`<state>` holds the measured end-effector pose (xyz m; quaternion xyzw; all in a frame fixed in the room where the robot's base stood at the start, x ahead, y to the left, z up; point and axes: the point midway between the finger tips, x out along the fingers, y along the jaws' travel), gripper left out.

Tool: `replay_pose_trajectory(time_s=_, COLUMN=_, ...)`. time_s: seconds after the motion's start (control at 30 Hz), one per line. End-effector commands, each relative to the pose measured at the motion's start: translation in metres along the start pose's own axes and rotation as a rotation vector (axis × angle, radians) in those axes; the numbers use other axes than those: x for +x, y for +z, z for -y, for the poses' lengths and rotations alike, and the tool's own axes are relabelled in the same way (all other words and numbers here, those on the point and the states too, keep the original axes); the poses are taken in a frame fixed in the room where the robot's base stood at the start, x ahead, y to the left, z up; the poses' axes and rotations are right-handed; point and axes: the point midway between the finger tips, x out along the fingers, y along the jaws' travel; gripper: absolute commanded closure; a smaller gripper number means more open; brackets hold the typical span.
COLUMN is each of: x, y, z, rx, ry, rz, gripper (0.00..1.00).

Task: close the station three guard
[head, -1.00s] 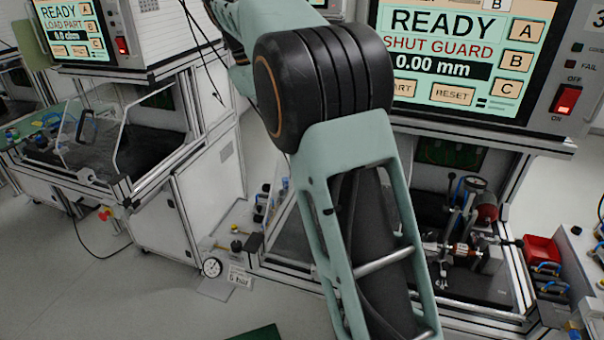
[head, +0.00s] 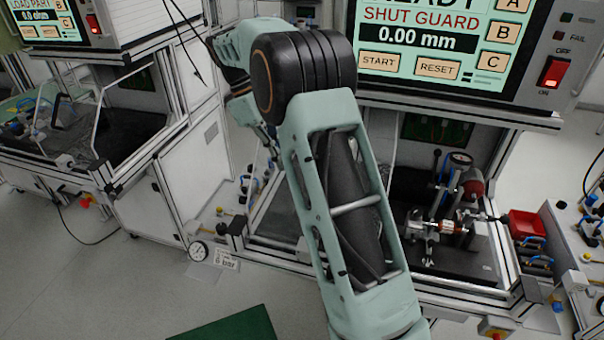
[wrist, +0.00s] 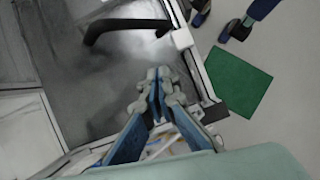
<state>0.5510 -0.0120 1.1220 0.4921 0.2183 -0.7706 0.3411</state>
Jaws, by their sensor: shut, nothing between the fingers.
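The station three screen (head: 420,42) reads "SHUT GUARD" and 0.00 mm in the head view. Below it the work bay shows to the right of my arm, with a clamped fixture and a copper-coloured part (head: 420,228) inside. My arm hides most of the guard there. In the wrist view a see-through guard panel with a black bar handle (wrist: 125,27) lies at the upper left, with a pale frame edge along its right. My gripper (wrist: 156,76) is shut and empty, below and right of the handle and apart from it in the picture.
A green mat (head: 232,326) lies on the floor. A neighbouring station with its own clear guard (head: 75,120) stands at left. A red bin (head: 527,224) is at right. Open grey floor lies at lower left.

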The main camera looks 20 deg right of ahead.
Motion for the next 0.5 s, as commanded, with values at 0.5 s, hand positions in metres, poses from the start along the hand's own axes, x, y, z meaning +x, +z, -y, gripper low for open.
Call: replay_pose_trajectory(time_s=0.5, x=0.042, y=0.036, z=0.0, rx=0.002, ry=0.001, rz=0.0, gripper=1.0)
